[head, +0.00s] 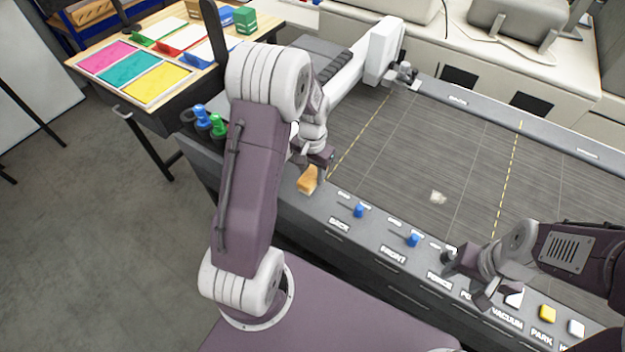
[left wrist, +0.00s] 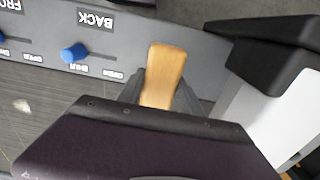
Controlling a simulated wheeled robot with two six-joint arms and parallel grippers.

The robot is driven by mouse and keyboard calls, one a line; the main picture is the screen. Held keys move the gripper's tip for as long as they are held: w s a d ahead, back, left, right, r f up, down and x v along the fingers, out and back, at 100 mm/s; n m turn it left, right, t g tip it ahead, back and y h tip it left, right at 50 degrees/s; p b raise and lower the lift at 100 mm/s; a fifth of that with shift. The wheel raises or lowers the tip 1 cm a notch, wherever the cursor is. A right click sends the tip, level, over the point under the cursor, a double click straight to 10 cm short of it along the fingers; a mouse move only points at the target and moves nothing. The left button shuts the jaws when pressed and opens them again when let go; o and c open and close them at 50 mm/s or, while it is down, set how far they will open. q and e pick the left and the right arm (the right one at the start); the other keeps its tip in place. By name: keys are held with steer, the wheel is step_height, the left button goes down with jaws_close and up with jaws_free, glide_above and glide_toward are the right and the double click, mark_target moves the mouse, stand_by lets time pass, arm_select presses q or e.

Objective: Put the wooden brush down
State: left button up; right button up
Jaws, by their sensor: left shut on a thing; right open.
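The wooden brush (head: 308,179) is a light brown block at the left end of the machine's front panel in the head view. My left gripper (head: 318,160) is shut on it from above. In the left wrist view the brush (left wrist: 163,75) sticks out between the fingers of the left gripper (left wrist: 160,98). I cannot tell whether the brush touches the panel. My right gripper (head: 468,278) is open and empty over the right part of the front panel.
The front panel (head: 345,232) carries a blue BACK knob (head: 360,210), a blue FRONT knob (head: 413,240) and a yellow button (head: 547,313). A small pale scrap (head: 438,197) lies on the grey bed (head: 400,150). Blue and green clamps (head: 210,122) stand at the left.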

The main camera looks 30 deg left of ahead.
arm_select(q)
step_height(320, 180, down, 3)
steer(key=shift+s+f+p, duration=0.1)
steer(key=shift+s+p, duration=0.05)
steer(key=shift+p, duration=0.2)
steer(key=shift+f, duration=0.45)
steer(key=shift+f, duration=0.15)
steer(key=o, duration=1.3)
steer(key=shift+c, duration=0.2)
steer(key=shift+o, duration=0.2)
